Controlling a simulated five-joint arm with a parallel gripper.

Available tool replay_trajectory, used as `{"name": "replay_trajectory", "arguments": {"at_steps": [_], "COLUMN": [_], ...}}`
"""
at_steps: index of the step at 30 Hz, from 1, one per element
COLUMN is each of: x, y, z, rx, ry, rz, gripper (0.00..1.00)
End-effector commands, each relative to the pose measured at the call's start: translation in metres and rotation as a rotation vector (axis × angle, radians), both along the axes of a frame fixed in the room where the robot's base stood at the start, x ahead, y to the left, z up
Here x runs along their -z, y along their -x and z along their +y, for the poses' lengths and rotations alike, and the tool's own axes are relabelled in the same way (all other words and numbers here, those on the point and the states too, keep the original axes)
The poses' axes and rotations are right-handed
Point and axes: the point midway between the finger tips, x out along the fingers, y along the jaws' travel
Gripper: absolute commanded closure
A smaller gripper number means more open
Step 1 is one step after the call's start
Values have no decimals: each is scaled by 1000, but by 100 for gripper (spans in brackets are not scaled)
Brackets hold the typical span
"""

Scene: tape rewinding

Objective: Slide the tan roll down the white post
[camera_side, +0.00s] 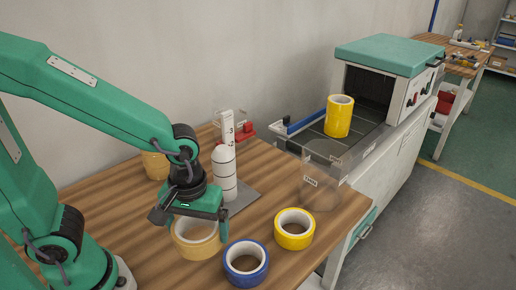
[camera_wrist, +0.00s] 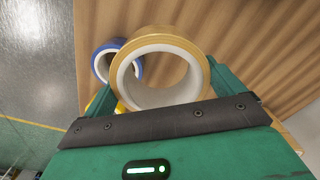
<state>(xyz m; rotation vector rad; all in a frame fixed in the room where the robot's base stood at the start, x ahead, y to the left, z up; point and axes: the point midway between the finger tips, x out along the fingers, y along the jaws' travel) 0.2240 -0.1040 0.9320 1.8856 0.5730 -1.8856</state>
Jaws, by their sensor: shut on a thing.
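The tan roll (camera_side: 200,250) is a wide ring of tape with a white core, at the front of the wooden table. My gripper (camera_side: 196,232) is shut on it from above, with a finger on each side. In the wrist view the tan roll (camera_wrist: 165,34) sits between the fingers (camera_wrist: 163,78), its hole facing the camera. I cannot tell whether it rests on the table or hangs just above it. The white post (camera_side: 224,172) stands upright on a grey base behind and right of my gripper, with dark rings and number marks. The roll is beside the post, not around it.
A blue roll (camera_side: 245,276) and a yellow roll (camera_side: 294,241) lie close to the right. Another tan-orange roll (camera_side: 155,167) is behind my arm. A clear bin (camera_side: 321,190) is at the table's right edge. A yellow roll (camera_side: 339,117) stands by the green-topped machine (camera_side: 388,55).

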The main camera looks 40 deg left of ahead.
Motion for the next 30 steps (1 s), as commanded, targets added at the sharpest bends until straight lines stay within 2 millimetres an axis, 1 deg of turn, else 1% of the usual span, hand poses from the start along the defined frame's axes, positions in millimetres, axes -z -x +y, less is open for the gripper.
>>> {"name": "replay_trajectory", "arguments": {"at_steps": [5,8,14,17,23,27,30], "x": [-4,-10,-27,-38,-60,-75,-84], "y": [-9,-21,-57,-79,-122,-148,-164], "z": [2,4,17,28,57,82,102], "rx": [-16,-35,-96,-135,-215,-269,-305], "ry": [0,0,0,1,1,1,0], "rz": [-1,-1,-1,-3,-3,-3,-1], "gripper": [33,33,33,33,33,33,33]}}
